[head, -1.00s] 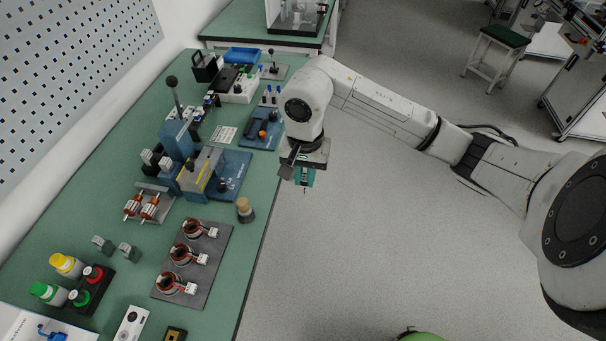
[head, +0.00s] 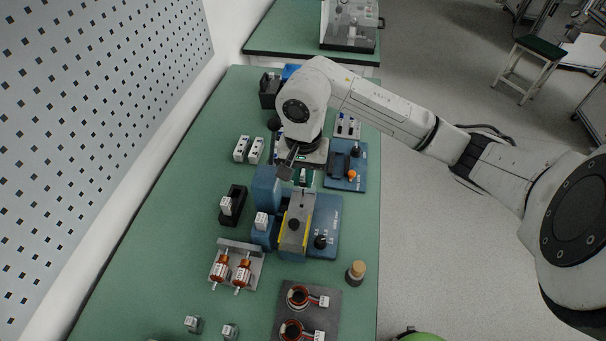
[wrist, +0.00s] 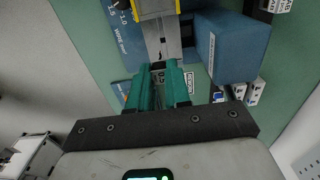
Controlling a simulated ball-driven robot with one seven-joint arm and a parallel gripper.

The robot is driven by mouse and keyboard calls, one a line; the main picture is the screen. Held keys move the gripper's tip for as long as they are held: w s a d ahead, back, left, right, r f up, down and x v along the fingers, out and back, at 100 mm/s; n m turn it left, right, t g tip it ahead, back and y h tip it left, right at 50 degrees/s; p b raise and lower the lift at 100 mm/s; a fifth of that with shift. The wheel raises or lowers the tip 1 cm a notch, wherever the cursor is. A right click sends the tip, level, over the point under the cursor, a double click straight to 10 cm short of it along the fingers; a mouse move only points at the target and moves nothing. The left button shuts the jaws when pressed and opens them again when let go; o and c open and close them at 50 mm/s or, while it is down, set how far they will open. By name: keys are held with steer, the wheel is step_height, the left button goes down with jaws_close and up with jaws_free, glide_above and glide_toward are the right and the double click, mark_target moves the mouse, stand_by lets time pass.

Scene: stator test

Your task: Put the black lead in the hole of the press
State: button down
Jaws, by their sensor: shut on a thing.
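The press (head: 296,222) stands on the green bench in the head view, with a blue body, a grey top and yellow edges. In the wrist view its yellow and grey part (wrist: 158,30) shows at the top, beside a blue block (wrist: 228,48). My gripper (head: 303,179) is just behind the press's grey top in the head view. In the wrist view its teal fingers (wrist: 160,78) are shut on a small dark piece, seemingly the black lead (wrist: 158,74), mostly hidden between them. A thin dark tip points toward the press. I cannot make out the hole.
Two copper-wound rotors (head: 231,268) on a stand and a dark plate (head: 318,298) with copper coils are nearer. A cork-topped jar (head: 356,272) stands near the right bench edge. A blue fixture (head: 345,168) is right of my gripper. White blocks (head: 248,150) lie left.

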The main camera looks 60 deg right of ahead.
steer(key=shift+w+f, duration=0.15)
steer(key=shift+w, duration=0.15)
steer(key=shift+f+b, duration=0.5)
steer(key=shift+f, duration=1.3)
steer(key=shift+f+b, duration=0.75)
steer(key=shift+b, duration=1.5)
steer(key=shift+f, duration=0.1)
steer(key=shift+f+b, duration=0.95)
steer(key=shift+b, duration=0.45)
steer(key=shift+f, duration=0.15)
steer(key=shift+f+b, duration=0.35)
steer(key=shift+b, duration=0.25)
steer(key=shift+f+b, duration=0.45)
steer(key=shift+b, duration=0.2)
